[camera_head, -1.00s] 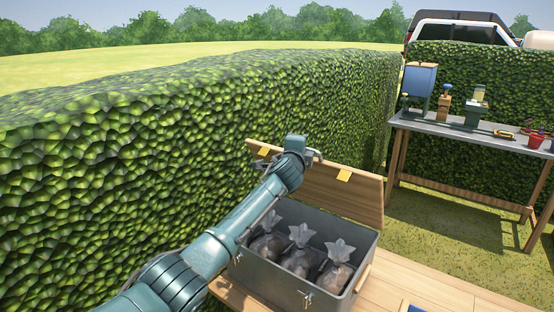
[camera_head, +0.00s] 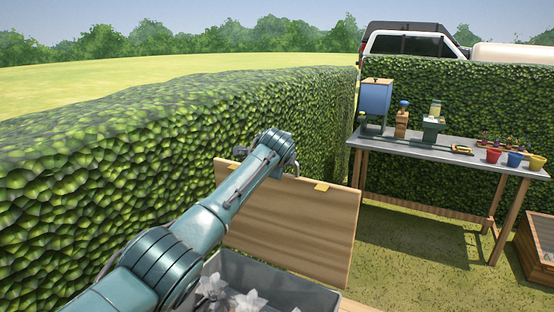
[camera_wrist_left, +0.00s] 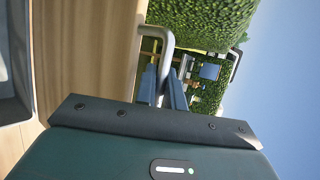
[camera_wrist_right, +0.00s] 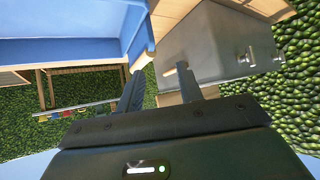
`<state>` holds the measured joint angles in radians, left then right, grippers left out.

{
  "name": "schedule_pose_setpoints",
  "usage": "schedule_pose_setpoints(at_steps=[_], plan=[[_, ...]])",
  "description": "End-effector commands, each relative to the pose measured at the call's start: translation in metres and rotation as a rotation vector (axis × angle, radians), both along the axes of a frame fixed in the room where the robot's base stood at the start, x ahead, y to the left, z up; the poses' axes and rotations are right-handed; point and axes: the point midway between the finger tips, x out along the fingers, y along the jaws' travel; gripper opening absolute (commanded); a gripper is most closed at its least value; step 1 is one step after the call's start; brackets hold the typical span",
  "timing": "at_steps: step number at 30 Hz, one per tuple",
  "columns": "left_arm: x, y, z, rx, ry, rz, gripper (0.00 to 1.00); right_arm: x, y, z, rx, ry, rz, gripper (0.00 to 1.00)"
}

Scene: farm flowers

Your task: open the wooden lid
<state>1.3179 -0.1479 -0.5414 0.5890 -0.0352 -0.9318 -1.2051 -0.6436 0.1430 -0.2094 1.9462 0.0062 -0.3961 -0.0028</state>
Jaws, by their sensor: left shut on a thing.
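The wooden lid (camera_head: 300,225) stands raised, roughly upright, at the back of the grey box (camera_head: 290,275). It carries yellow tabs on its top edge. In the left wrist view the lid (camera_wrist_left: 90,45) fills the left side, with a bent metal handle (camera_wrist_left: 155,32) beside it. My left gripper (camera_wrist_left: 167,88) is shut on this handle; in the head view it is at the lid's top edge, where the arm hides part of the lid. My right gripper (camera_wrist_right: 158,88) is open and empty, close to the grey box (camera_wrist_right: 205,50) in the right wrist view.
Pale wrapped bags (camera_head: 245,300) sit in the box. A tall hedge (camera_head: 120,160) runs behind the lid. A work table (camera_head: 400,148) with pots and tools stands at the right, with grass before it. A blue container (camera_wrist_right: 70,35) is near my right gripper.

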Motion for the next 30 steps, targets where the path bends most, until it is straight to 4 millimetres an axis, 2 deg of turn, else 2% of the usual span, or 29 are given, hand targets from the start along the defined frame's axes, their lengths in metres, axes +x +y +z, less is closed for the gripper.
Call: schedule_pose_setpoints(at_steps=[18, 19, 24, 26, 30], plan=[[-0.0006, 0.0007, -0.0043, 0.013, 0.037, 0.004, 0.0, -0.0032, 0.0016, -0.0002, 0.001, 0.004, 0.006, 0.36], [-0.0006, 0.0007, -0.0044, 0.013, 0.037, 0.004, 0.13, -0.0032, 0.0016, -0.0001, 0.001, 0.004, 0.006, 0.36], [-0.0004, 0.0005, -0.0034, 0.012, 0.036, 0.003, 0.27, -0.003, 0.0016, 0.0001, 0.001, 0.003, 0.006, 0.36], [-0.0004, 0.0004, -0.0032, 0.012, 0.035, 0.003, 0.32, -0.003, 0.0016, 0.0003, 0.001, 0.003, 0.006, 0.36], [-0.0004, 0.0003, -0.0035, 0.013, 0.035, 0.002, 0.32, -0.0029, 0.0015, 0.0004, 0.001, 0.003, 0.005, 0.36]])
